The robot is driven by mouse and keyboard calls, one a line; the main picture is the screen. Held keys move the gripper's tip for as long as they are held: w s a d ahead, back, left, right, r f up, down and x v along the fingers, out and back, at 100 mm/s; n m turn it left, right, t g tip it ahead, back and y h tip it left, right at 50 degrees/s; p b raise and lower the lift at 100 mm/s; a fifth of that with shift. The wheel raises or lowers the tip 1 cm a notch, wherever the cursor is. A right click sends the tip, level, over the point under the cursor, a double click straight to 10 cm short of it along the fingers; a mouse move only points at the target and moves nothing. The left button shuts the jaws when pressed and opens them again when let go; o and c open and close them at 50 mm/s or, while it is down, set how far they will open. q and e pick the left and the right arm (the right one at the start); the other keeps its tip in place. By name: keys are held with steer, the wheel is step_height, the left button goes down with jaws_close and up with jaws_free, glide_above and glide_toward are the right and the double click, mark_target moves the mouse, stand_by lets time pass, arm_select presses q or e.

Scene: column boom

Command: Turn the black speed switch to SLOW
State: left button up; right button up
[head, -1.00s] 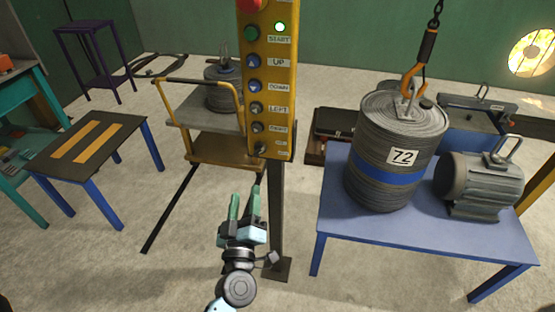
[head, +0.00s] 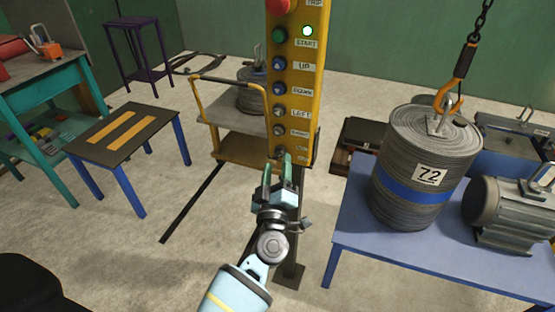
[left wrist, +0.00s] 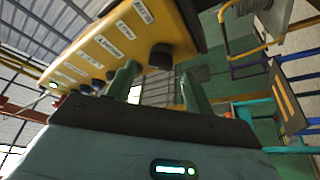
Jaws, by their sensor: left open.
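The yellow control panel (head: 300,80) stands upright on a post in the head view. The black speed switch (left wrist: 160,56) is the knob at the panel's lower end in the left wrist view. In the head view it is mostly hidden behind my fingertips, and its label is too small to read. My left gripper (head: 276,165) is open just below and in front of the switch. In the left wrist view its two green fingers (left wrist: 158,85) stand apart, with the knob beyond the gap between their tips. I cannot tell which way the switch points. My right gripper is not in view.
A blue table (head: 350,240) at right bears a grey coil drum (head: 400,165) marked 72, on a hook (head: 452,95), and a motor (head: 508,215). A yellow-handled cart (head: 235,145) stands behind the panel. A low dark-topped table (head: 90,150) is at left.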

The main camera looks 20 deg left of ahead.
mark_target(280, 153)
arm_select(q)
steer(key=shift+x, duration=1.4)
steer(key=shift+c, duration=0.2)
steer(key=c, duration=0.9)
